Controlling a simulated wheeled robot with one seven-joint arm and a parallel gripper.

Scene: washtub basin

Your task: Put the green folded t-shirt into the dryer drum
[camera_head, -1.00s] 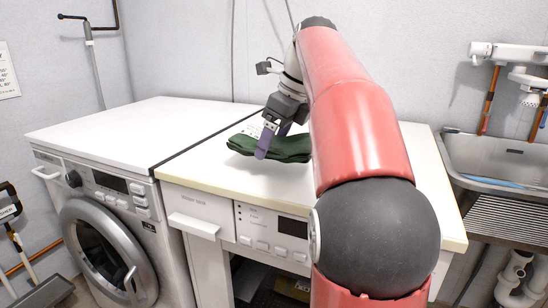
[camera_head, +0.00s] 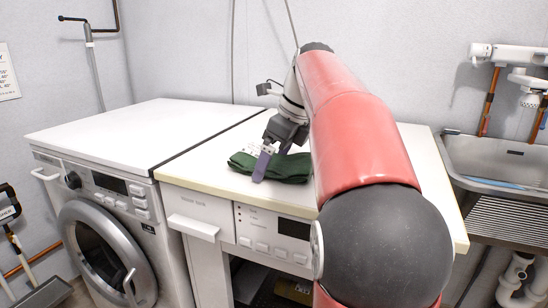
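The green folded t-shirt (camera_head: 290,168) is over the white top of the right-hand machine, with a pale patterned patch at its upper left. My gripper (camera_head: 270,160) comes down onto it from above, one purple finger in front of the shirt and the other behind it. It appears shut on the shirt's near-left part. I cannot tell whether the shirt touches the top. A front-loading machine (camera_head: 150,224) stands on the left. Its round door (camera_head: 67,226) looks shut, with dark glass. The inside of its drum is hidden, and I cannot tell from here whether it is the dryer.
The right-hand machine's white top (camera_head: 215,170) is clear around the shirt. Its front has a control panel (camera_head: 258,243) and a drawer (camera_head: 194,226), with a dark space below. A metal sink (camera_head: 490,160) is at the right. The wall is close behind.

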